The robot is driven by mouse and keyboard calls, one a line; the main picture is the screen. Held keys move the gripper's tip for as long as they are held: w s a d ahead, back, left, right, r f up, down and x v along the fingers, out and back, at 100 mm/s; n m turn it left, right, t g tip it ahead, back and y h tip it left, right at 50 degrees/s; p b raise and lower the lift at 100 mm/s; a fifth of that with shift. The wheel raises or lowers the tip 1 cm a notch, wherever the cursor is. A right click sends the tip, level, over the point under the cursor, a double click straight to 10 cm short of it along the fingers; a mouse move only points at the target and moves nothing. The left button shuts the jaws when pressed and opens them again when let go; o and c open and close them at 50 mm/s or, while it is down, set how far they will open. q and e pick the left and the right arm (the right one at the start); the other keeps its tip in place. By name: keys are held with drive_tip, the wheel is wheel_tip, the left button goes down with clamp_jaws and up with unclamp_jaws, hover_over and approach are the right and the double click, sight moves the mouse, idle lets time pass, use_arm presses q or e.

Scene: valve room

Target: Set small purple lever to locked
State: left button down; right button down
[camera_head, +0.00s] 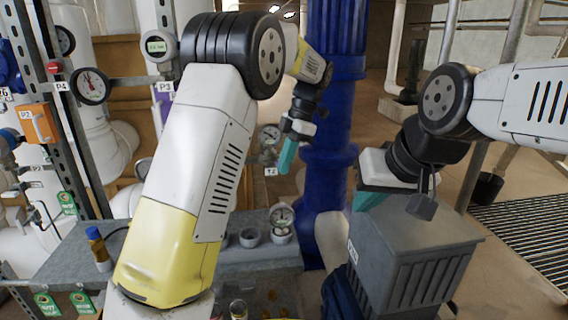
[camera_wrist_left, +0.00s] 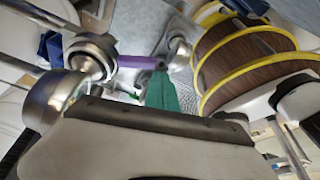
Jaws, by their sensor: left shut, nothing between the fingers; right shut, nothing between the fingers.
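The small purple lever (camera_wrist_left: 137,61) shows in the left wrist view as a short bar running right from a shiny metal fitting (camera_wrist_left: 90,58). Its dark end is close to the tips of my left gripper (camera_wrist_left: 162,80). I cannot tell whether they touch. In the head view my left gripper (camera_head: 287,157), with teal fingers, is shut and empty in front of the blue column. The lever cannot be made out clearly there. My right gripper (camera_head: 368,201) is shut and empty, above a grey box, partly hidden by its own wrist.
A blue column (camera_head: 333,120) stands behind my left gripper. The grey ribbed box (camera_head: 420,245) is below my right gripper. Gauges (camera_head: 92,86) and pipes crowd the left. A grey bench (camera_head: 60,250) holds small items. In the left wrist view, a yellow-rimmed brown spool (camera_wrist_left: 250,62) is close on the right.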

use_arm(q)
drive_tip(key=v, duration=0.8)
drive_tip(key=shift+f, duration=0.15)
drive_tip(key=s+a+r+m+t+h, duration=0.2)
drive_tip(key=s+a+m, duration=0.4)
drive_tip(key=a, duration=0.1)
drive_tip(key=s+a+r+m+t+h, duration=0.1)
drive_tip(key=s+a+r+m+h, duration=0.15)
drive_tip(key=s+a+m, duration=0.3)
drive_tip(key=s+a+f+m+t, duration=0.2)
drive_tip(key=s+f+m, duration=0.1)
drive_tip(key=s+m, duration=0.3)
drive_tip(key=s+a+f+m+t+h, duration=0.1)
drive_tip(key=s+a+f+m+t, duration=0.1)
drive_tip(key=s+f+m, duration=0.2)
drive_tip(key=s+m, duration=0.2)
drive_tip(key=s, duration=0.2)
drive_tip(key=shift+s+t, duration=0.3)
drive_tip(key=shift+t, duration=0.1)
drive_tip(key=shift+a, duration=0.1)
